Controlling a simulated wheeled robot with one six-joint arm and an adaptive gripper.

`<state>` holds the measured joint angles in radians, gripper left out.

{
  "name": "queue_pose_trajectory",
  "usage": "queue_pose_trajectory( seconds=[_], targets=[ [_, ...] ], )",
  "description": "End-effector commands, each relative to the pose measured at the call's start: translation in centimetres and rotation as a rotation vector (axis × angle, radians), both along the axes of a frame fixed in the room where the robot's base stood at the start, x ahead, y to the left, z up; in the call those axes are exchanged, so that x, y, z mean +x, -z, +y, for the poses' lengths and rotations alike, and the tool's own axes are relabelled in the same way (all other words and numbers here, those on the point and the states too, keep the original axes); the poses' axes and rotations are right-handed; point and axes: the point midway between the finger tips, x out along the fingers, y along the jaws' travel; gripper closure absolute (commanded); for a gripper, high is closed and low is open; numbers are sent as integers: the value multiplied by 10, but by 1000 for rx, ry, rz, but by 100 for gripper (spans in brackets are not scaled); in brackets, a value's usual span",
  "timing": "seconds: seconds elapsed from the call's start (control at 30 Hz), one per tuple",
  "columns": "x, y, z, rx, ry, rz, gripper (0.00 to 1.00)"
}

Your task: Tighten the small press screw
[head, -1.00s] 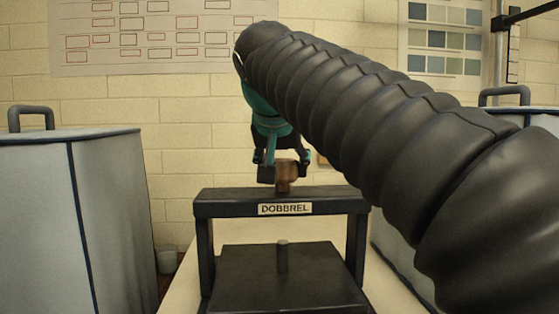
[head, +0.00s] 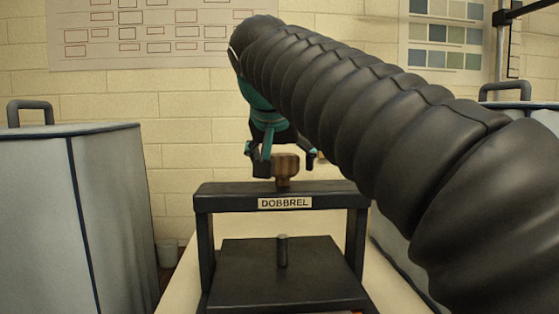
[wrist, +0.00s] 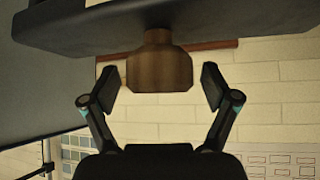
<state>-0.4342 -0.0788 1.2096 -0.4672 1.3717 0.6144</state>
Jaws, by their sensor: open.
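The press screw has a brown wooden knob (head: 286,164) standing on top of the dark press frame (head: 225,200), which has a DOBBREL label. In the wrist view the knob (wrist: 159,72) is at the upper middle, below the press's dark crossbeam (wrist: 75,30). My gripper (head: 288,160) comes from above and behind the knob in the head view. In the wrist view its two fingers (wrist: 156,87) are open on either side of the knob, with a visible gap on each side. The knob hides part of the gripper in the head view.
Below the crossbeam is a black plate (head: 235,265) with a short upright post (head: 282,250). Grey cabinets stand left (head: 100,220) and right (head: 390,235). A brick wall with charts is behind. Space above the crossbeam beside the knob is clear.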

Motion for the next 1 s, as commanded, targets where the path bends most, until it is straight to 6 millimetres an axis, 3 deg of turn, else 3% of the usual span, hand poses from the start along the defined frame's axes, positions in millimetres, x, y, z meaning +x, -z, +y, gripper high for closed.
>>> queue_pose_trajectory(
  seconds=[0.17, 0.63, 1.0],
  targets=[
    [-10, -11, 3, 1, -3, -2, 13],
    [-68, -71, 19, 1, -4, -2, 13],
    [-82, -84, 21, 0, 0, 1, 13]
  ],
)
